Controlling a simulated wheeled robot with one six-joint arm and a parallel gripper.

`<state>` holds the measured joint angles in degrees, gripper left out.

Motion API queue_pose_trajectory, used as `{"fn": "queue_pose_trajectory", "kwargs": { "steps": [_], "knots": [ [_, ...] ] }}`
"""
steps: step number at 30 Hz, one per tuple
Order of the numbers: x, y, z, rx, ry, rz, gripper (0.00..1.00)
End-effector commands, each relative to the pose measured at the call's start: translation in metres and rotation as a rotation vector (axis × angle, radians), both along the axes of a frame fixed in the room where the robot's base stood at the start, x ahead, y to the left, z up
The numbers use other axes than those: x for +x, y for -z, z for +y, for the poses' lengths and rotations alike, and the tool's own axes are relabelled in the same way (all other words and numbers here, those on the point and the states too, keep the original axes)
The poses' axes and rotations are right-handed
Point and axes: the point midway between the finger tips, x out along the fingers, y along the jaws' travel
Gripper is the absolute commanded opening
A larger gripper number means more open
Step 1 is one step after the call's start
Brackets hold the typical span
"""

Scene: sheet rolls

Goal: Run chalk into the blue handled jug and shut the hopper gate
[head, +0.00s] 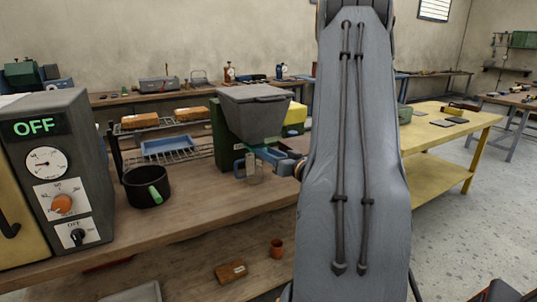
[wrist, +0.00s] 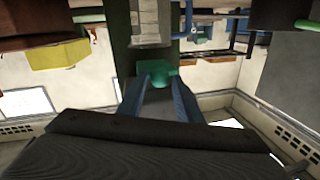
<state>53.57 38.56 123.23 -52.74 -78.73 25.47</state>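The grey hopper (head: 254,112) stands on a green stand on the wooden bench in the head view. The jug (head: 255,172) stands below it, pale, with a blue handle (head: 239,167) on its left side. My gripper (head: 260,153) reaches in from the right, just under the hopper and above the jug. In the wrist view, which looks upside down, my two blue fingers (wrist: 158,80) are apart with a green piece (wrist: 157,72) at their tips. It may be the gate's handle. I cannot tell whether the fingers grip it. The gate's position and any chalk do not show.
A black pot (head: 147,188) with a green handle stands left of the jug. A wire rack (head: 180,155) holds a blue tray and orange-brown blocks. A grey control box (head: 62,175) reading OFF is at far left. A yellow block (head: 296,116) sits beside the hopper.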

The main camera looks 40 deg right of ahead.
Motion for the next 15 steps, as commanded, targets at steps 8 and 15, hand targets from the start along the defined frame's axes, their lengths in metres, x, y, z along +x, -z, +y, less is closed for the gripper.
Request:
{"fn": "queue_pose_trajectory", "kwargs": {
  "steps": [8,15],
  "knots": [
    [0.0,0.0,0.0,0.0,0.0,0.0,0.0],
    [-0.011,-0.001,0.001,0.001,0.002,0.0,0.0]
  ]
}}
